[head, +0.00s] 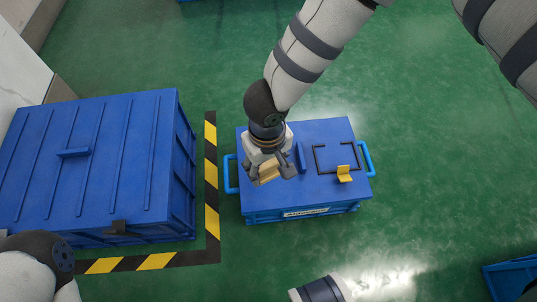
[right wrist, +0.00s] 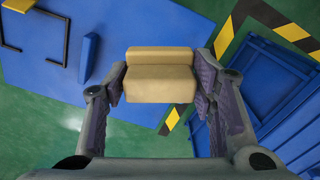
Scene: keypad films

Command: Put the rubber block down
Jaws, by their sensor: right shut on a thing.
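The tan rubber block (head: 266,173) is between the fingers of my right gripper (head: 271,171). In the right wrist view the block (right wrist: 160,75) sits between the two finger pads of the gripper (right wrist: 160,88), which is shut on it. In the head view the block is over the left part of a blue box's lid (head: 325,134). In the right wrist view the block seems to hang above the lid and its edge, apart from it. My left gripper does not show.
A black outline (head: 316,160), a yellow bracket (head: 344,174) and a raised blue bar (head: 301,156) are on the lid. The box has blue side handles (head: 367,158). A large blue crate (head: 115,150) stands left, beyond yellow-black floor tape (head: 211,170). Green floor is open behind.

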